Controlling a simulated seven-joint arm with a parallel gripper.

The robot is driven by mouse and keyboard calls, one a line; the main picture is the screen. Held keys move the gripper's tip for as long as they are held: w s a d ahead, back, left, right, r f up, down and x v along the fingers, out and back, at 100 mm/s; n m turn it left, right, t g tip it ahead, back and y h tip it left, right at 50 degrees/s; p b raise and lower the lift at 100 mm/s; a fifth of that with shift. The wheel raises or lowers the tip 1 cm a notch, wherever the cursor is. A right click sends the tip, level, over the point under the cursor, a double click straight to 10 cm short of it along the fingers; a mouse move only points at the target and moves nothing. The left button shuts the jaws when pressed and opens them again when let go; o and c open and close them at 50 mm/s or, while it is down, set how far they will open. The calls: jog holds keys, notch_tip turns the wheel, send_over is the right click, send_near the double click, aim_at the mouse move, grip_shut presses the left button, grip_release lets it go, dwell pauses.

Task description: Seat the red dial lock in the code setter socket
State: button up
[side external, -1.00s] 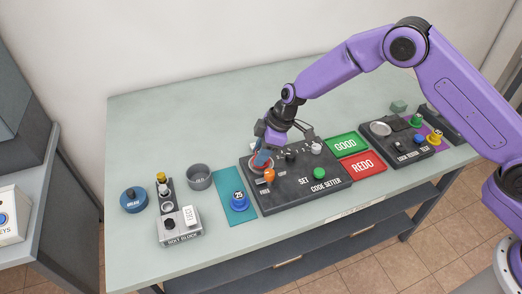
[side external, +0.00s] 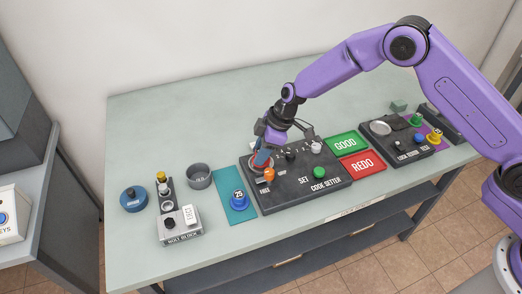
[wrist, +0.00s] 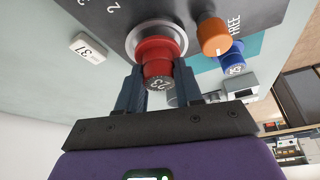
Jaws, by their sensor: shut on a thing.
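The red dial lock (wrist: 162,52), numbered 23 on its end, is between the two fingers of my gripper (wrist: 159,88), which is shut on it. In the wrist view the lock's far end is at the round silver socket (wrist: 134,38) of the dark code setter panel (side external: 325,180). It looks lined up with the ring; how deep it sits cannot be told. In the side view my gripper (side external: 262,160) points down at the panel's left part and hides most of the lock.
An orange knob (side external: 269,174) stands close beside the socket. A blue dial lock (side external: 239,200) is on the teal mat (side external: 224,188) at left. A green button (side external: 319,173) is on the panel. GOOD (side external: 344,144) and REDO (side external: 362,165) pads lie right.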

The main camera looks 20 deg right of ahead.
jog(key=shift+f, duration=0.75)
jog(key=o, duration=1.2)
jog(key=shift+c, duration=1)
jog(key=shift+r, duration=3)
